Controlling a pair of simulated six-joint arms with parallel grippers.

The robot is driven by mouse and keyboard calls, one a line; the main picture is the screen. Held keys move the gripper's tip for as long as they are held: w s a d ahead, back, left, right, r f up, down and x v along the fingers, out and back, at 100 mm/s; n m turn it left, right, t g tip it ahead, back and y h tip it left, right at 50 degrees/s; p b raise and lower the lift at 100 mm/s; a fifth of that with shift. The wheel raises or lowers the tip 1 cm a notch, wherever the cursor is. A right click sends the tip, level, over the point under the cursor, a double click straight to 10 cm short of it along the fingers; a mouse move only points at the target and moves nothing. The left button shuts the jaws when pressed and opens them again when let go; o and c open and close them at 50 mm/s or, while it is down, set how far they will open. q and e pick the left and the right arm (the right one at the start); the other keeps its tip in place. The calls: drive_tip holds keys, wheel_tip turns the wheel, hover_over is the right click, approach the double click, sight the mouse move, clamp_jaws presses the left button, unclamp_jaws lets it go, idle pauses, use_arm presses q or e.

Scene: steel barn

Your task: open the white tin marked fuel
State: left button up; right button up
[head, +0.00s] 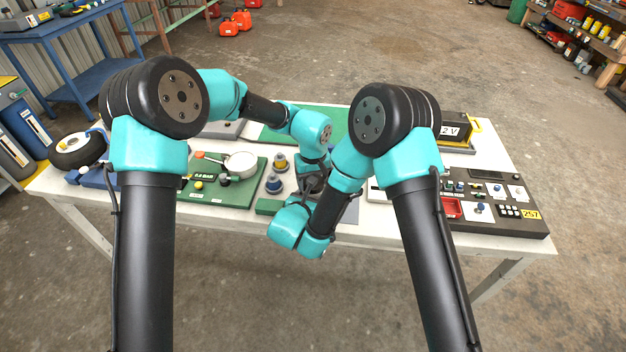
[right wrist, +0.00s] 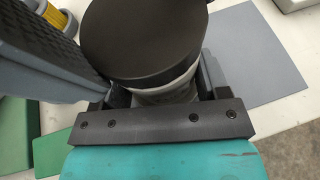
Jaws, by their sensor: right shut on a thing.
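In the right wrist view, a round container with a wide black lid (right wrist: 145,40) and a pale body (right wrist: 170,92) stands between the fingers of my right gripper (right wrist: 165,95). That gripper is shut on the pale body, below the lid. No fuel marking shows, so I cannot confirm that it is the fuel tin. In the head view my right gripper (head: 312,192) is at the table's middle, where the arms largely hide the container. My left gripper (head: 314,168) is close above it; its jaws are too small and covered to read.
A dark panel (head: 500,222) and a black battery box (head: 455,128) are on the right.

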use_arm(q)
drive_tip(key=shift+n, duration=1.5)
drive_tip(key=o, duration=1)
drive_tip(key=shift+r, duration=2.3)
drive_tip(key=shift+c, duration=0.4)
drive_tip(key=shift+r+m, duration=1.7)
